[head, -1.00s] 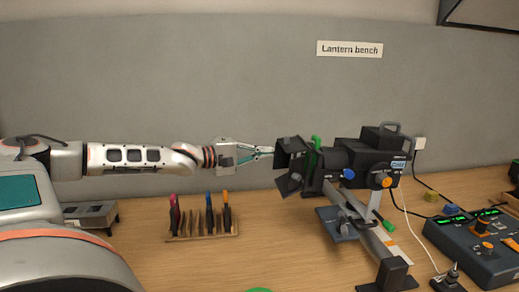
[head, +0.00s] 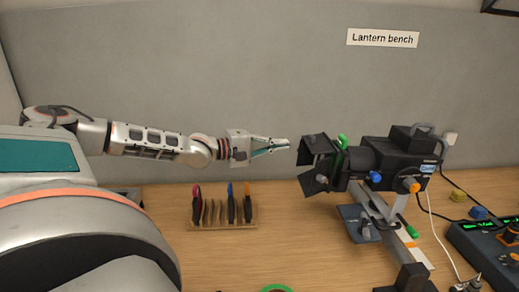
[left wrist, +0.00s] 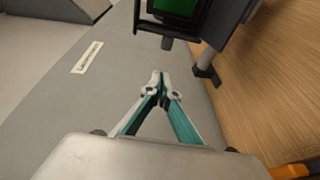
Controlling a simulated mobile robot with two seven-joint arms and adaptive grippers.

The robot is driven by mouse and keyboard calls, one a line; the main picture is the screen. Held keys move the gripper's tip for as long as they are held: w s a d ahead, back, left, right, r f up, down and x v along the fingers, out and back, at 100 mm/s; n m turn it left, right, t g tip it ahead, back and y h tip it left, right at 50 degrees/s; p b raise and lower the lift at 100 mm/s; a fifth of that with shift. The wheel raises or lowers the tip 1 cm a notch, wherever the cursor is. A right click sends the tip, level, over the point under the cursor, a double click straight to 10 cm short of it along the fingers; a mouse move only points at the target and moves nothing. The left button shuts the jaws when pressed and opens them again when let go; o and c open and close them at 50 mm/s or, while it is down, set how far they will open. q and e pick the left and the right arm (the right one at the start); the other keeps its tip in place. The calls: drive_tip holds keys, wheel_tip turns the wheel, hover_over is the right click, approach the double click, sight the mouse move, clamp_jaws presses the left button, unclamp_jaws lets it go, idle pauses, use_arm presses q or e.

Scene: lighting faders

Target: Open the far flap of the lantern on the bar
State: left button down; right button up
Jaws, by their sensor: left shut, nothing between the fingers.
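The black lantern (head: 400,160) sits on the bar (head: 398,235), its front facing left toward my left gripper. Dark flaps stand at its front: an upper one (head: 314,146) and a lower one (head: 313,183). I cannot tell clearly which panel is the far flap. In the left wrist view the lantern's front (left wrist: 203,18) is at the top, with a green pane (left wrist: 178,6) inside a dark frame. My left gripper (head: 288,144) is shut and empty, its tips just left of the flaps with a small gap. The gripper also shows in the left wrist view (left wrist: 159,76). My right gripper is not in view.
A wooden rack (head: 222,222) with several upright coloured tools stands on the bench below my left arm. A control desk (head: 490,250) with faders is at the right. A grey wall (head: 200,70) with a "Lantern bench" sign (head: 382,38) is behind.

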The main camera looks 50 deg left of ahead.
use_arm(q)
drive_tip(key=s+b, duration=0.1)
drive_tip(key=s, duration=0.7)
drive_tip(key=shift+a+r, duration=0.35)
drive_tip(key=shift+a, duration=0.1)
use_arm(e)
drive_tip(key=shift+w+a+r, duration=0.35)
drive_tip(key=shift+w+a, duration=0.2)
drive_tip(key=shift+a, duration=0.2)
use_arm(q)
drive_tip(key=shift+f, duration=0.1)
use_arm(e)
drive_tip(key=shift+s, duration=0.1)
